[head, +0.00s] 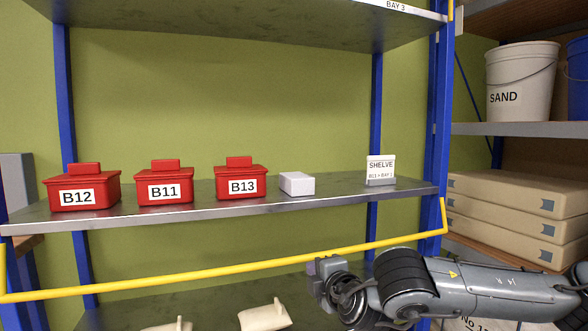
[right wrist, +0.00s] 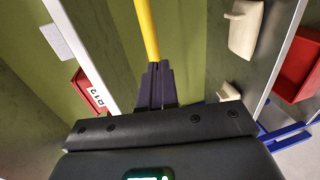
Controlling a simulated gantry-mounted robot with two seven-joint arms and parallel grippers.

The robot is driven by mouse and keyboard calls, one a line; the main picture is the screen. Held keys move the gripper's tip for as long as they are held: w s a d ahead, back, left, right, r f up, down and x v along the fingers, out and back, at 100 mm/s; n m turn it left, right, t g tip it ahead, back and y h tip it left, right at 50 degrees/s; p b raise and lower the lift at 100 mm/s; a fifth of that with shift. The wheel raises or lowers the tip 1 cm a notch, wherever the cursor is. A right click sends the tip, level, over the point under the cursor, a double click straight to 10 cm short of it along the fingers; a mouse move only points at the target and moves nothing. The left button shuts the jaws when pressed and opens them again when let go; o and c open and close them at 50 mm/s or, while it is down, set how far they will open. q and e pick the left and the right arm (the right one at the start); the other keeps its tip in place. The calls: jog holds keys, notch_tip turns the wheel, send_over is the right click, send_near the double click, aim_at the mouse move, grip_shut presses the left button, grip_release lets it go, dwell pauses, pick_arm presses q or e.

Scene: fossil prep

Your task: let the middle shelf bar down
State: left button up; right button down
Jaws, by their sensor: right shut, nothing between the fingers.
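The yellow shelf bar (head: 200,274) runs across the front of the bay. In the picture it lies below the front edge of the middle shelf (head: 330,205), and its short end arms rise at both ends. My right gripper (head: 322,264) is just below the right half of the bar, its fingers shut and empty. In the right wrist view the shut fingertips (right wrist: 155,82) point at the bar (right wrist: 147,30), which seems to run on from them; whether they touch cannot be told. My left gripper is not in view.
Pale pieces (head: 264,314) lie on the lower shelf. A blue post (head: 436,130) stands right.

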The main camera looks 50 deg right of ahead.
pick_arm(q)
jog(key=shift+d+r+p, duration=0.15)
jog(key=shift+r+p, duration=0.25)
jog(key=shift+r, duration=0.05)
pick_arm(e)
jog(key=shift+w+d+f, duration=0.6)
jog(key=shift+w+f, duration=0.1)
jog(key=shift+w, duration=0.15)
jog(key=shift+w+d+f, duration=0.55)
jog(key=shift+w+f, duration=0.15)
jog(key=shift+w, duration=0.15)
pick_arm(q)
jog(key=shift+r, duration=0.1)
pick_arm(e)
jog(key=shift+a, duration=0.1)
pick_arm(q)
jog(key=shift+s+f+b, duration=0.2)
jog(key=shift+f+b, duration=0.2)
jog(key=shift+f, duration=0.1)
pick_arm(e)
jog(key=s+a+f, duration=0.5)
jog(key=s+f, duration=0.3)
